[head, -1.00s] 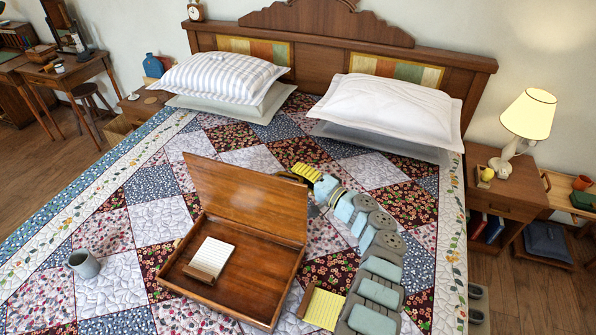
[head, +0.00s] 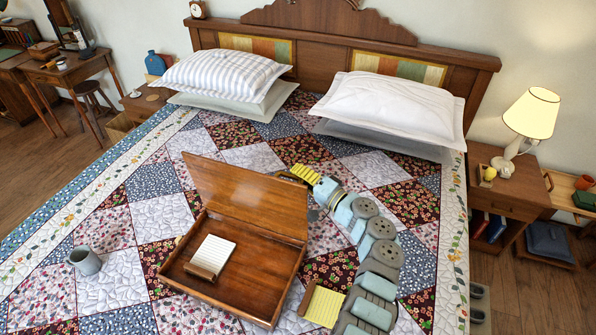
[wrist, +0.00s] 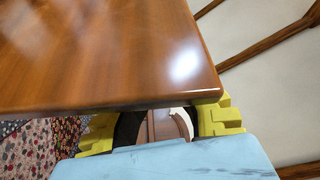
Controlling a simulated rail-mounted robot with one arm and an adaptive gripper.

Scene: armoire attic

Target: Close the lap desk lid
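The wooden lap desk (head: 256,272) lies on the quilt with its lid (head: 245,197) standing open, tilted back toward the headboard. In the wrist view the lid (wrist: 110,50) fills the upper left as a glossy brown panel. My gripper (head: 300,174) is at the lid's upper right corner, its yellow fingers partly hidden behind it. In the wrist view the fingers of my gripper (wrist: 158,126) are spread apart, with nothing clearly held between them. The lid's edge passes close to them; I cannot tell whether they touch it.
A white notepad (head: 216,249) with a wooden block lies inside the desk. A yellow notepad (head: 324,305) lies on the quilt at its right. A grey mug (head: 84,261) stands to the left. Pillows (head: 388,107) lie by the headboard.

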